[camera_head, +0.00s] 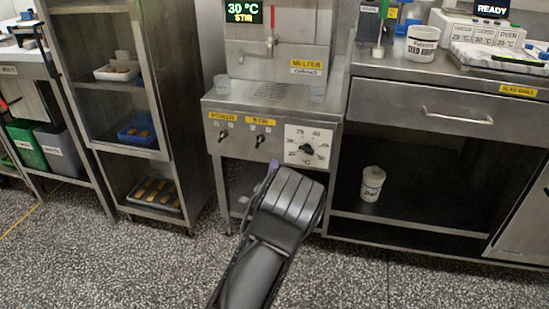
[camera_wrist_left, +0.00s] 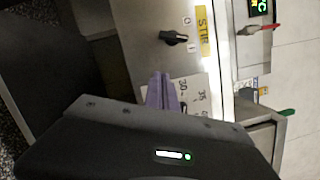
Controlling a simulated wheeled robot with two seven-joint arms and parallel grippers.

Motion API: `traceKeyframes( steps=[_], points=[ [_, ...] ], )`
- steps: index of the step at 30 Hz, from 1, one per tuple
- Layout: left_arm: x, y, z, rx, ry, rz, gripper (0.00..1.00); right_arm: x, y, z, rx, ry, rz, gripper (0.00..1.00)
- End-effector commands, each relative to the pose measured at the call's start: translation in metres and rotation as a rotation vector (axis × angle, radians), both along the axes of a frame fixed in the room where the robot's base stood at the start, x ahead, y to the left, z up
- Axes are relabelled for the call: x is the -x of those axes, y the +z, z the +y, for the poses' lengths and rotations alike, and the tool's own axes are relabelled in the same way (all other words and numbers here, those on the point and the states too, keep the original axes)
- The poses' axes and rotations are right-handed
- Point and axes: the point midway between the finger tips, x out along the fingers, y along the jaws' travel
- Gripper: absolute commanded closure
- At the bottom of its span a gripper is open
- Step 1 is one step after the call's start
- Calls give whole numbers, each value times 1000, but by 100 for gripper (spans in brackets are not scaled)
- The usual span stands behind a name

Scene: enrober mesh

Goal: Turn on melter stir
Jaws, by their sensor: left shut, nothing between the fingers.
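The melter (camera_head: 270,75) is a steel machine with a front panel; its display (camera_head: 243,12) reads 30 °C and STIR. The stir switch (camera_head: 260,139), a dark lever knob, sits under the yellow STIR label between the power switch (camera_head: 222,136) and the temperature dial (camera_head: 307,148). My left gripper (camera_head: 272,168) is shut and empty, just below the panel and apart from the switch. Its purple fingertips (camera_wrist_left: 162,88) show in the wrist view. My right gripper is out of view.
A steel rack with trays (camera_head: 118,73) stands left of the melter. To the right is a steel counter (camera_head: 420,70) with a drawer, with a white tub (camera_head: 372,183) on its lower shelf. The speckled floor in front is clear.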

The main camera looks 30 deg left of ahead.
Motion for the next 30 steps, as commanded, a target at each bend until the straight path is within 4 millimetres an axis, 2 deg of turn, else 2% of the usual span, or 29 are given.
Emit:
traceKeyframes(
  steps=[4,9,30],
  points=[
    [23,0,-15,0,-1,3,100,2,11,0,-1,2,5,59],
    [37,-4,-24,0,0,2,100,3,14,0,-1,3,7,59],
    [41,-8,-26,14,-1,4,100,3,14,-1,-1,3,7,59]
  ],
)
